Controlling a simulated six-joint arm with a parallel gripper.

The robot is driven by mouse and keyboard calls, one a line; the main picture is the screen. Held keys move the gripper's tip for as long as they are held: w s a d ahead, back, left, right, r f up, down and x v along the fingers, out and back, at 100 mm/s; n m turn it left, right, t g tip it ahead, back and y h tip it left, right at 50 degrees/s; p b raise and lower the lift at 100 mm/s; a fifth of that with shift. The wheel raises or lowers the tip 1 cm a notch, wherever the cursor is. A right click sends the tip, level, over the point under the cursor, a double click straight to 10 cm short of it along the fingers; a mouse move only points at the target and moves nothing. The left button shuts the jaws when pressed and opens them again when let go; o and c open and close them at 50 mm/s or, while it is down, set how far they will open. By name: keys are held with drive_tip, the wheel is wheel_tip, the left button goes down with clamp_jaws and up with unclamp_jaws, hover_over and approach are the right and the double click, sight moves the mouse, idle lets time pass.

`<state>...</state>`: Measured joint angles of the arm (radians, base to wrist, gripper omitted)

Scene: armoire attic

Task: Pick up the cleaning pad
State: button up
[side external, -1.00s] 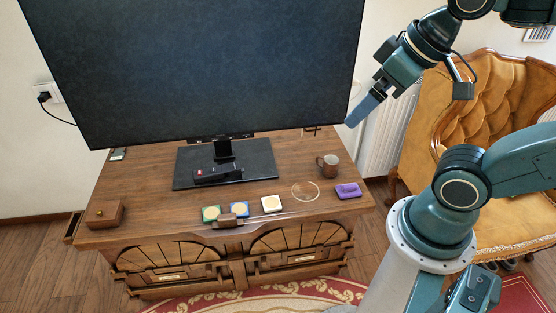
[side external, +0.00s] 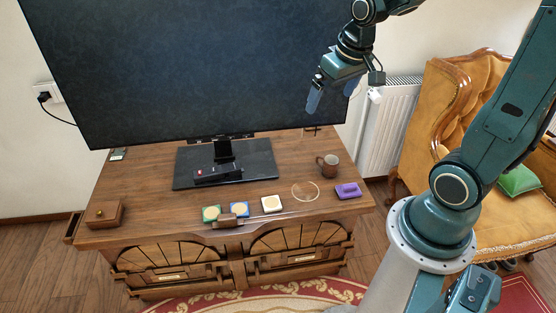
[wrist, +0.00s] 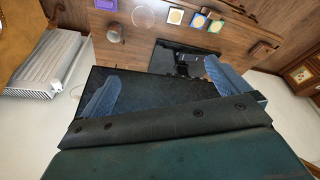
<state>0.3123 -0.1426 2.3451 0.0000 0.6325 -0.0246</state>
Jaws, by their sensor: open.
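A small purple block (side external: 347,190), which looks like the cleaning pad, lies flat near the right front corner of the wooden cabinet top. It also shows at the top edge of the wrist view (wrist: 105,4), partly cut off. My gripper (side external: 331,95) is open and empty, with its blue fingers apart. It is high above the cabinet, in front of the right part of the TV screen and well away from the pad. In the wrist view my gripper (wrist: 161,70) has nothing between its fingers.
A large TV (side external: 200,65) stands on a black base (side external: 258,165). A brown mug (side external: 328,166) stands behind the pad, and a clear round disc (side external: 305,191) lies left of it. Several coasters and a wooden-headed tool (side external: 228,220) lie along the front. A wooden box (side external: 104,214) sits far left.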

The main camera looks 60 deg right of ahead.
drive_tip(key=w+d+f+m+g, duration=0.1)
drive_tip(key=w+d+f+m, duration=0.1)
drive_tip(key=d+f, duration=0.4)
drive_tip(key=m+g+y, duration=0.1)
drive_tip(key=m+g, duration=0.1)
drive_tip(key=m, duration=0.2)
hover_over(350, 185)
wheel_tip(350, 185, down, 24)
drive_tip(key=shift+s+a+f, duration=0.1)
drive_tip(key=shift+a+f, duration=0.05)
drive_tip(key=shift+f, duration=0.05)
drive_tip(key=shift+f, duration=4.3)
drive_tip(key=shift+f, duration=0.1)
drive_tip(key=shift+f, duration=2.5)
